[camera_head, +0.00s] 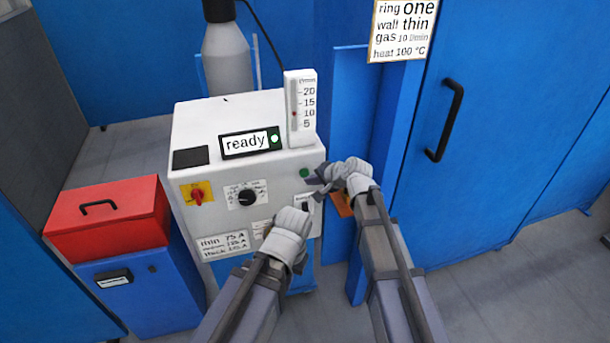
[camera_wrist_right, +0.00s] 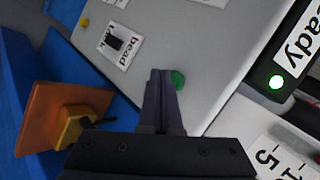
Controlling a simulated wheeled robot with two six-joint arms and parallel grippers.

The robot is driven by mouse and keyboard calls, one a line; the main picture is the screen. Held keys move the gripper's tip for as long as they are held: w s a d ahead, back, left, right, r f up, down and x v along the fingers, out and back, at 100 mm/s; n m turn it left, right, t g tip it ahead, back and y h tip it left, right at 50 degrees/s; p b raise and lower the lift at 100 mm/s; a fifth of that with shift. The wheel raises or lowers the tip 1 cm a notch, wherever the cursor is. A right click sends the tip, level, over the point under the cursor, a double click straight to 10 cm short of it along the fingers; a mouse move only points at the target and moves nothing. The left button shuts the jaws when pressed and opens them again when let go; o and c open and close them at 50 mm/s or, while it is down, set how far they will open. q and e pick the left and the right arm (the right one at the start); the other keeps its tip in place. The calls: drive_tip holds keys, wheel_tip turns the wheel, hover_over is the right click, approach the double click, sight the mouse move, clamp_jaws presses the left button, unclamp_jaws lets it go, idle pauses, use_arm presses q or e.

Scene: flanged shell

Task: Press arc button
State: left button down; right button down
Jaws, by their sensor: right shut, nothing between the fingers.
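The green button (camera_head: 304,172) is on the front of the white machine (camera_head: 290,155), near its upper right corner. It also shows in the right wrist view (camera_wrist_right: 177,79), just beside the fingertips. My right gripper (camera_head: 316,183) is shut and empty, with its tips close to the button; I cannot tell whether they touch it. The shut fingers also show in the right wrist view (camera_wrist_right: 161,76). My left gripper (camera_head: 313,201) is lower, in front of the machine's right side; its fingers are too small to read. The display (camera_head: 250,142) says "ready" beside a lit green light.
A black knob (camera_head: 247,197) and a red switch (camera_head: 197,194) sit on the machine's front. A black switch (camera_wrist_right: 114,43) marked "bead" is below the button. An orange block (camera_wrist_right: 60,120) is beside the machine. A red box (camera_head: 108,218) stands left; a blue door (camera_head: 500,130) is right.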

drive_tip(key=shift+w, duration=0.15)
idle(0.3)
drive_tip(key=shift+w+a, duration=0.1)
drive_tip(key=shift+w, duration=0.15)
